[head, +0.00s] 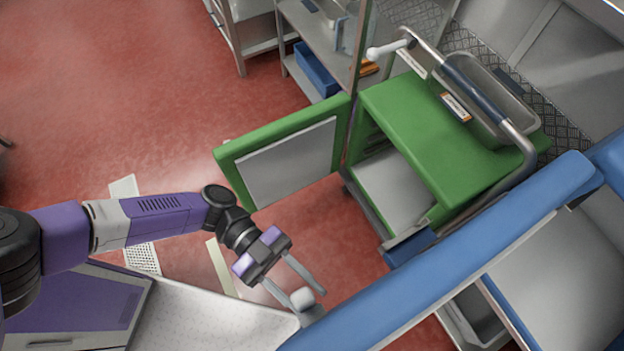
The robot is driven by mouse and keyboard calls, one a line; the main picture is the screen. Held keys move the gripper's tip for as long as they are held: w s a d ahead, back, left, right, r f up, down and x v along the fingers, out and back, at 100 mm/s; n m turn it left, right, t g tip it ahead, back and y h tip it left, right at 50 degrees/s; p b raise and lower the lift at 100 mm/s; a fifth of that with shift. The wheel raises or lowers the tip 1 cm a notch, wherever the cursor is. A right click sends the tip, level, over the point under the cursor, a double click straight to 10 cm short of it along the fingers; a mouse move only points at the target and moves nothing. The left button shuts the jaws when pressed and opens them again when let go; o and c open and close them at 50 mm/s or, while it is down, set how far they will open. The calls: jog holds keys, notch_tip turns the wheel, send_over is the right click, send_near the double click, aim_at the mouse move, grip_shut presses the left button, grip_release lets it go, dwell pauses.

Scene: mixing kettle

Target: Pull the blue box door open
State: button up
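A long blue panel (450,255) of the blue box runs from the bottom centre up to the right edge. I take it for the door, seen mostly along its top edge; I cannot tell how far it stands from the box body. A pale rounded handle knob (302,298) is at its lower left end. My gripper (312,300) reaches in from the left, its two grey fingers apart and pointing down right. The knob shows at the fingertips, seemingly between them; contact cannot be told. The lower end of the handle is partly hidden.
A green box (440,135) stands above centre, its green door (285,150) swung wide open to the left. A metal rack (310,45) is behind it. Red floor (110,90) is free at upper left. A white perforated surface (205,315) lies below my arm.

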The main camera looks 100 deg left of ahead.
jog(key=shift+s, duration=0.1)
jog(key=b+v, duration=0.2)
jog(key=v, duration=0.5)
jog(key=shift+s, duration=0.3)
jog(key=shift+a, duration=0.15)
dwell(0.3)
